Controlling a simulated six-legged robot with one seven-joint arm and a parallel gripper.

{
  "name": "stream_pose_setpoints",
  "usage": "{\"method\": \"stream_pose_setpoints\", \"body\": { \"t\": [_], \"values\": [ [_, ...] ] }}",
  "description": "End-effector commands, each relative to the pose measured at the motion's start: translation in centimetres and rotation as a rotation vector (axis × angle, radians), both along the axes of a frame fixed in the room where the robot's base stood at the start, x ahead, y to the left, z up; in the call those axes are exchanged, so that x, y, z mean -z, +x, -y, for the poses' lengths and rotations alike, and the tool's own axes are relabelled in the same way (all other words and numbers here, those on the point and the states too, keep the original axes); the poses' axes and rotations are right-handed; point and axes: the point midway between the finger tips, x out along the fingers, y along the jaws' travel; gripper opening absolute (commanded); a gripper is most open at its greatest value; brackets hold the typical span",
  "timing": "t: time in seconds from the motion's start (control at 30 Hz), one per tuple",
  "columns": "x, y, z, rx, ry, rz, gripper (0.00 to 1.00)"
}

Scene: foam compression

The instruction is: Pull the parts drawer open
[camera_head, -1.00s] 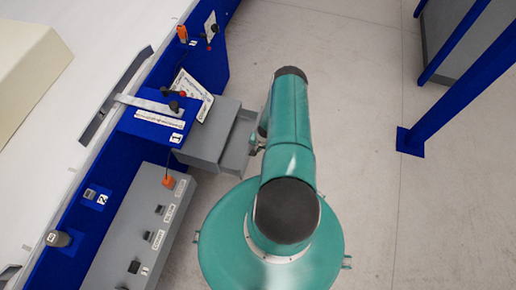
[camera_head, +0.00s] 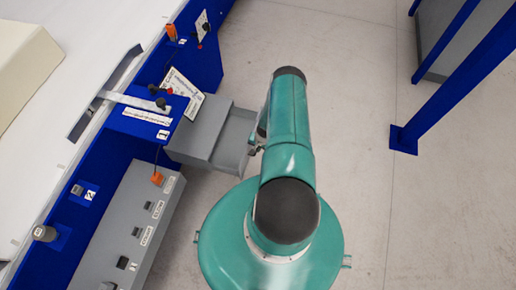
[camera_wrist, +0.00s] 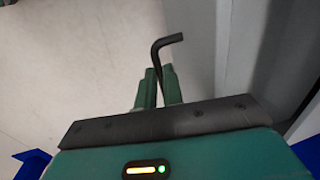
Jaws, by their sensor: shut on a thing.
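The grey parts drawer (camera_head: 234,139) sticks part way out of its grey housing (camera_head: 203,128) on the left side of the head view, and its open top shows. My gripper (camera_head: 254,146) is at the drawer's outer face, mostly hidden by my arm in the head view. In the wrist view my gripper's green fingers (camera_wrist: 159,73) are shut on a dark bent bar (camera_wrist: 167,41), which looks like the drawer's handle. The grip itself is partly hidden. A grey upright face (camera_wrist: 200,65) stands right of the fingers.
A grey control box (camera_head: 128,225) with several switches sits below the drawer housing. The blue-framed bench (camera_head: 120,150) runs along the left. A blue post (camera_head: 403,138) stands at the right. The pale floor (camera_head: 340,60) between is clear.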

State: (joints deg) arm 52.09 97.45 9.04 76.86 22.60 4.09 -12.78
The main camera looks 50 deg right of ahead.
Motion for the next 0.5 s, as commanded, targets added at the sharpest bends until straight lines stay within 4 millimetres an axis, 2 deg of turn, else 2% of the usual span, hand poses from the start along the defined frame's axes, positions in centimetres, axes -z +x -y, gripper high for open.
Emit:
{"method": "stream_pose_setpoints", "body": {
  "t": [0.07,0.1,0.2,0.5],
  "values": [
    [-0.09,0.17,0.15,0.001,-0.003,0.003,0.0],
    [-0.09,0.18,0.14,0.001,-0.003,0.003,0.13],
    [-0.07,0.15,0.12,0.001,-0.002,0.002,0.31],
    [-0.13,-0.06,0.13,0.0,-0.001,0.0,0.31]
  ]
}}
